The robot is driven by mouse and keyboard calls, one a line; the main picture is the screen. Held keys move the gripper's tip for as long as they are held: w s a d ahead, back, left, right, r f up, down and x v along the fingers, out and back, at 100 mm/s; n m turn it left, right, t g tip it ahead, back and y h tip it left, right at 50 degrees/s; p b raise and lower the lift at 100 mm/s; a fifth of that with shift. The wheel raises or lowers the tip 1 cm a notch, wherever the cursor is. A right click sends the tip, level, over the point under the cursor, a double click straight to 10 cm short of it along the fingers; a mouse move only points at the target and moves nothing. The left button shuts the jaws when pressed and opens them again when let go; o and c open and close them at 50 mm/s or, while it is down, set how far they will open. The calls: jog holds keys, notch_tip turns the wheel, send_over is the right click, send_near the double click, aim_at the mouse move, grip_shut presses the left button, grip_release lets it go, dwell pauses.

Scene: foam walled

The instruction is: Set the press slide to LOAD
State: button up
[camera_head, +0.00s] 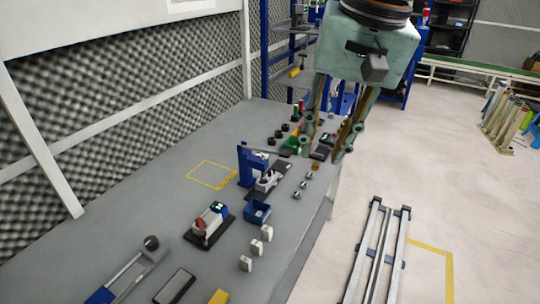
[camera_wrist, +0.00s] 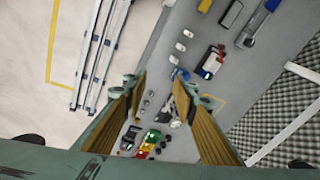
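A blue press (camera_head: 247,166) stands on the grey bench (camera_head: 150,225), with a pale slide-like part (camera_head: 268,181) low at its front right on a dark base. I cannot read any LOAD mark or tell the slide's position. My gripper (camera_head: 326,148) is open and empty, pointing down above the bench, to the right of the press in the head view. In the wrist view my gripper (camera_wrist: 160,85) shows its two brown-padded fingers wide apart; the press is mostly hidden by the right finger there.
Small cylinders (camera_head: 304,185) lie right of the press. A yellow outlined area (camera_head: 212,174) is bare. A foam wall (camera_head: 110,100) runs along the left.

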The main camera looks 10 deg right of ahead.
jog(key=w+d+f+m+g+y+p, duration=0.1)
jog(key=w+f+m+p, duration=0.15)
jog(key=w, duration=0.95)
jog(key=w+d+f+m+g+y+p, duration=0.15)
jog(key=w+m, duration=0.25)
jog(key=w, duration=0.8)
jog(key=w+d+f+m+p, duration=0.2)
jog(key=w+f+m, duration=0.1)
jog(key=w+f, duration=0.5)
jog(key=w+d+f+m+y+p, duration=0.1)
jog(key=w+f+m+p, duration=0.2)
jog(key=w+f, duration=0.6)
jog(key=shift+w+d+f, duration=0.2)
jog(key=shift+d+f, duration=0.15)
jog(key=shift+f, duration=0.35)
jog(key=shift+f, duration=0.15)
jog(key=b, duration=0.1)
send_near(268, 178)
jog(key=shift+w+d+f, duration=0.1)
jog(key=shift+w+f, duration=0.6)
jog(key=shift+f, duration=0.35)
jog(key=shift+w+d+f, duration=0.1)
jog(key=shift+w+f, duration=0.65)
jog(key=shift+f, duration=0.3)
jog(key=shift+w+d+f, duration=0.1)
jog(key=shift+w+f, duration=0.6)
jog(key=shift+f, duration=0.3)
jog(key=shift+c, duration=0.6)
grip_shut()
